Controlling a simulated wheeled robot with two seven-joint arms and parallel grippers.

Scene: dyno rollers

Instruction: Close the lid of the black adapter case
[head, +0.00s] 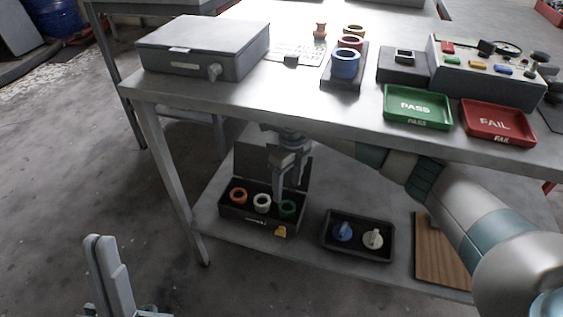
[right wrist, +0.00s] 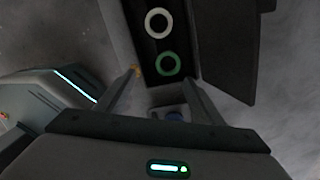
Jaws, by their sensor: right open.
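The black adapter case (head: 236,212) stands on the lower shelf, with orange, white and green rings inside. Its lid (head: 250,168) is open and stands up along the back. In the right wrist view the lid (right wrist: 227,45) is at the right of the case (right wrist: 124,38), where the white and green rings show. My right gripper (head: 287,192) is at the right part of the case, in front of the lid, and hides part of it. In the right wrist view its fingers are apart with nothing gripped. My left gripper (head: 108,262) is at the lower left, away from the shelf; its finger gap is unclear.
A black tray (head: 330,251) with a blue and a pale part sits right of the case. A wooden board (head: 440,250) lies further right. The tabletop (head: 300,95) above carries a grey box (head: 205,50) and PASS and FAIL trays. A table leg (head: 172,180) stands left.

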